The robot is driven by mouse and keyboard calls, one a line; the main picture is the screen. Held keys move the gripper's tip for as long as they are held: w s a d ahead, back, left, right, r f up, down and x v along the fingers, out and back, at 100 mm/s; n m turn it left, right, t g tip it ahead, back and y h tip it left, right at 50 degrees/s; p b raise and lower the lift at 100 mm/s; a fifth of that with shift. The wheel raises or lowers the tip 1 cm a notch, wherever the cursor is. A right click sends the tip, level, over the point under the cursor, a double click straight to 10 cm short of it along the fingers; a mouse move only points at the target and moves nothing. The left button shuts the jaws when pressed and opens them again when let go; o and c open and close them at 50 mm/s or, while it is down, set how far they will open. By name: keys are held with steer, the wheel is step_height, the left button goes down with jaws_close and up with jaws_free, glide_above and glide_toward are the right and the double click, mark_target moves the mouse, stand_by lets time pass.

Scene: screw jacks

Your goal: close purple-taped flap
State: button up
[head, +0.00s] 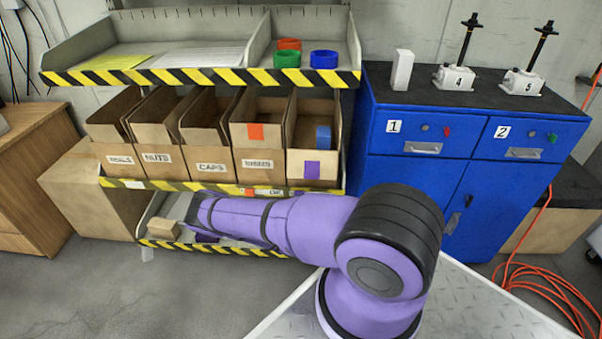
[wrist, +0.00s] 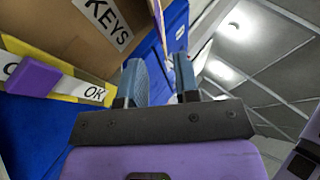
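The purple-taped box (head: 298,161) is the rightmost of the cardboard boxes on the middle shelf. A purple tape patch (head: 312,170) is on its front. Its top is open, and a blue item (head: 323,137) shows inside. I cannot clearly make out its flap's position. My arm reaches left, low in front of the shelves; my gripper's fingers are not clear in the head view. In the wrist view my gripper (wrist: 160,82) is open, with a gap between its fingers. A cardboard face labelled KEYS (wrist: 105,22) and a purple piece (wrist: 33,78) are at upper left.
The top shelf (head: 200,76) holds papers and coloured rings. Other boxes stand left of the purple-taped one; one has orange tape (head: 255,131). A small block (head: 163,229) is on the bottom shelf. A blue cabinet (head: 400,180) stands right, carrying screw jacks (head: 454,78).

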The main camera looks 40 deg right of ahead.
mark_target(311, 175)
steer(key=shift+n+t, duration=0.3)
steer(key=shift+t, duration=0.2)
steer(key=x, duration=1)
steer(key=shift+w+d, duration=0.2)
steer(key=shift+d, duration=0.1)
jaws_close()
